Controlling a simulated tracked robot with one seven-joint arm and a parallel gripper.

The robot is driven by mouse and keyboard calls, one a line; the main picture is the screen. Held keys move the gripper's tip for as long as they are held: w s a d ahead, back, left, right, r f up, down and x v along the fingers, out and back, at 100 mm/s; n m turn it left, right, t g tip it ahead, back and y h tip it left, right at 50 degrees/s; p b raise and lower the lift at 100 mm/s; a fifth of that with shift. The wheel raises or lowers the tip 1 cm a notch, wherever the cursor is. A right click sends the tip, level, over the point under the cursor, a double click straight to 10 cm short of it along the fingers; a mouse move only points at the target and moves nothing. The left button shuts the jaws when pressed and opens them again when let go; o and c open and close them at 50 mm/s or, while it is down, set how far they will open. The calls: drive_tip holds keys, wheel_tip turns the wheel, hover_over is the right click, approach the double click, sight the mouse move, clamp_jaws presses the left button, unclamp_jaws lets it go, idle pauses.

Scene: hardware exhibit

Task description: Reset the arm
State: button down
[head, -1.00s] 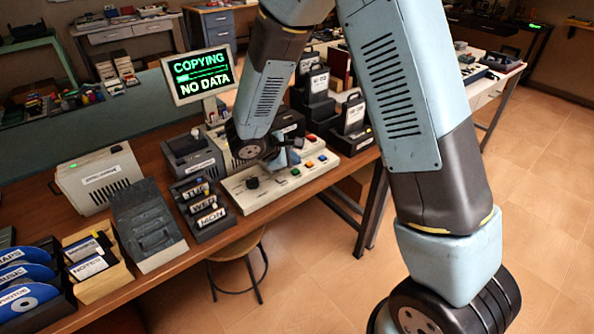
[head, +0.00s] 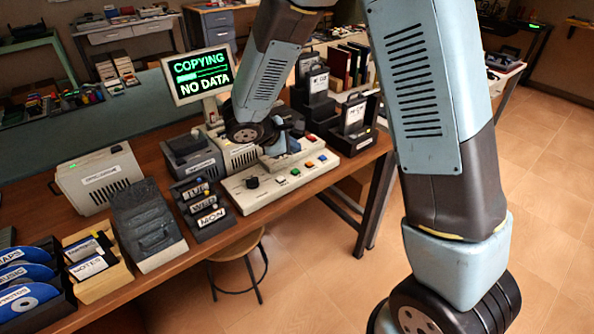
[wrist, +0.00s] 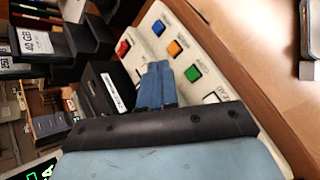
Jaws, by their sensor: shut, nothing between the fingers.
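My gripper (head: 287,141) is above the back of the white control panel (head: 258,199) on the desk, in the head view. In the wrist view its two blue fingers (wrist: 157,83) are together with nothing between them. They appear in front of the panel, which carries red, blue, orange and green buttons (wrist: 192,73). Whether the fingertips touch anything below cannot be told. My arm comes down from the top of the head view and covers part of the desk's equipment.
A monitor (head: 200,75) reading "COPYING" and "NO DATA" stands behind. Tape holders (head: 204,207) stand left of the panel and black drive docks (head: 354,126) right of it. A stool (head: 238,250) is under the desk's front edge (head: 150,268). Open floor lies to the right.

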drive_tip(key=shift+d, duration=0.1)
idle(0.3)
drive_tip(key=s+d+r+m+g+y, duration=0.35)
drive_tip(key=s+d+r+m, duration=0.85)
drive_tip(key=s+d+r, duration=0.5)
drive_tip(key=s+d+r+m+t+y, duration=0.2)
drive_tip(key=s+r+m, duration=0.3)
drive_tip(key=s, duration=0.3)
drive_tip(key=shift+d+r+t+y, duration=0.3)
drive_tip(key=shift+r+t+y, duration=0.25)
drive_tip(key=shift+r+y, duration=0.2)
